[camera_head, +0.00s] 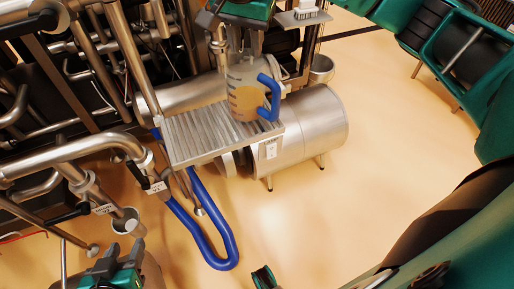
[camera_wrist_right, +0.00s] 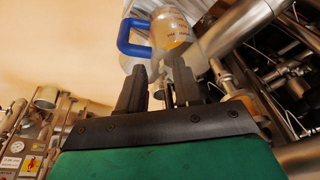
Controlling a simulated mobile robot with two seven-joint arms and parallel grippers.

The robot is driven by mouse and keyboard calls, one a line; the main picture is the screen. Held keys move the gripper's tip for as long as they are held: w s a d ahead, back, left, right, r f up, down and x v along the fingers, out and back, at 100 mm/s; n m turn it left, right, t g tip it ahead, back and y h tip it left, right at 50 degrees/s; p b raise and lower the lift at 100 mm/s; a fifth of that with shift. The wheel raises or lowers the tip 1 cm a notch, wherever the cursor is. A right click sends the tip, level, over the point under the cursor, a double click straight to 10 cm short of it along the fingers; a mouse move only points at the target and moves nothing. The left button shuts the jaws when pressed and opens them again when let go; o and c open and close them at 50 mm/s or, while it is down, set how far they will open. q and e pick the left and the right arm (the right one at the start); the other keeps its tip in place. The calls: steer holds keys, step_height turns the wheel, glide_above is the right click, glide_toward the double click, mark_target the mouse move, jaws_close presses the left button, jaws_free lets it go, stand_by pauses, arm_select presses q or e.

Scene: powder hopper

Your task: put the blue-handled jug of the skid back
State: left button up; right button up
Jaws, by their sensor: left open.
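The blue-handled jug (camera_head: 245,88) is clear, with tan contents and dark markings. In the head view it is over the far right part of a ribbed metal shelf (camera_head: 190,140); I cannot tell whether its base touches it. My right gripper (camera_head: 243,47) points down at the jug's top and seems shut on its upper wall or rim. In the right wrist view the jug (camera_wrist_right: 172,30) is just beyond my right fingers (camera_wrist_right: 158,68), its blue handle to the left; the exact contact is unclear. My left gripper (camera_head: 123,250) is open and empty at the lower left.
A steel cylinder (camera_head: 318,120) lies right of the shelf. A blue hose (camera_head: 220,262) loops below it. Steel pipes (camera_head: 75,150) crowd the left. A small shelf with a brush (camera_head: 303,15) is at the top.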

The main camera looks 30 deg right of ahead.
steer(key=s+a+f+m+g+y, duration=0.1)
steer(key=s+a+f+g+y, duration=0.15)
steer(key=s+a+y, duration=0.45)
steer(key=s+a+f+m+g+y, duration=0.2)
steer(key=a+f+y, duration=0.1)
steer(key=a, duration=0.8)
steer(key=s+a+r+m+t+y, duration=0.25)
steer(key=a+r+m+y, duration=0.4)
steer(key=m+y, duration=0.4)
steer(key=w+d+f+m+t+h, duration=0.25)
steer(key=m+t, duration=0.35)
steer(key=m, duration=0.4)
steer(key=w+d+f+m+t+h, duration=0.1)
steer(key=d+f+m+t+h, duration=0.25)
steer(key=m, duration=0.65)
steer(key=w+d+f+m+t+h, duration=0.15)
steer(key=d+m+t, duration=0.25)
steer(key=m+t, duration=0.55)
steer(key=s+d+f+m+g+h, duration=0.4)
steer(key=f+m, duration=0.4)
steer(key=f, duration=0.2)
steer(key=s+d+f+m+g+h, duration=0.4)
steer(key=s+f+m, duration=0.2)
steer(key=f+m, duration=0.3)
steer(key=shift+s+f+g+h, duration=0.15)
steer(key=shift+f+g+h, duration=0.15)
steer(key=shift+f, duration=0.25)
steer(key=shift+d, duration=0.1)
